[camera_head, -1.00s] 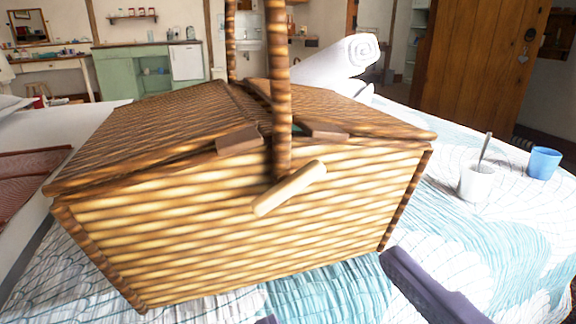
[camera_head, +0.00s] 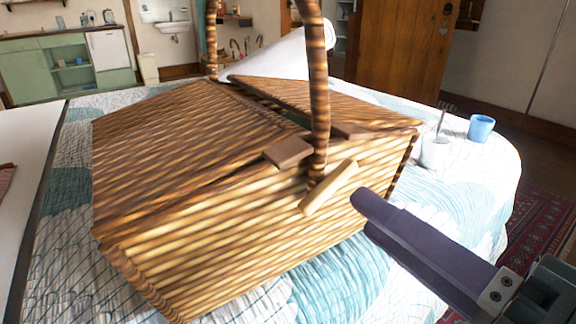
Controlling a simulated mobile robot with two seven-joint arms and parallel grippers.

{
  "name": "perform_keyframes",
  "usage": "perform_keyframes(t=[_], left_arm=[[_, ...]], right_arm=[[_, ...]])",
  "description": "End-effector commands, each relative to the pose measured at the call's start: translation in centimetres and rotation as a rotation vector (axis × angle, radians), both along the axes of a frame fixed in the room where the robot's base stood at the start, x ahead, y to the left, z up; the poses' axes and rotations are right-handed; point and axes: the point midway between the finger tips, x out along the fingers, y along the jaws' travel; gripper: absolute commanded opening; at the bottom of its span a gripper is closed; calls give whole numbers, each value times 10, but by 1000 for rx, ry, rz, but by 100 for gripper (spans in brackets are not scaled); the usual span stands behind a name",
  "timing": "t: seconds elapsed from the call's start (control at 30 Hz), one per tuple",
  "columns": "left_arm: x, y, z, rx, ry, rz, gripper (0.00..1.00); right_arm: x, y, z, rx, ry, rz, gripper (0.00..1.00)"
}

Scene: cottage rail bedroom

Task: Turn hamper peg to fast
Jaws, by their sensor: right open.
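A woven wicker hamper (camera_head: 230,235) stands on the bed in the middle of the view, with a tall arched handle (camera_head: 318,90). A pale wooden peg (camera_head: 329,188) sits on its front face just below the foot of the handle, slanting up to the right. Two brown tabs on the lids, a left one (camera_head: 288,152) and a right one (camera_head: 352,131), lie above it on either side of the handle. My right gripper (camera_head: 368,210) comes in from the lower right, with one dark finger plainly showing close to the peg's right, apparently apart from it. My left gripper is out of view.
A white mug (camera_head: 435,152) with a spoon and a blue cup (camera_head: 481,128) stand on the bed to the right. A rolled white towel (camera_head: 275,58) lies behind the hamper. The patterned quilt (camera_head: 335,275) is clear in front.

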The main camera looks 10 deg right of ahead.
Motion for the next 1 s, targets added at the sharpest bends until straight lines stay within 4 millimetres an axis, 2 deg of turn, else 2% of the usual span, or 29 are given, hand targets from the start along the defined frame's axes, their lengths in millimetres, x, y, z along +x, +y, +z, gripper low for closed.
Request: perform_keyframes(t=[0.1,0.3,0.63,1.0], left_arm=[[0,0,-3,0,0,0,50],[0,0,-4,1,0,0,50],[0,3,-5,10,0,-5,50],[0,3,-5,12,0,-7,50]], right_arm=[[20,7,0,2,-3,-1,45],[40,15,0,-1,0,0,45],[43,16,-1,-3,1,1,45],[43,16,0,-2,1,0,3]])
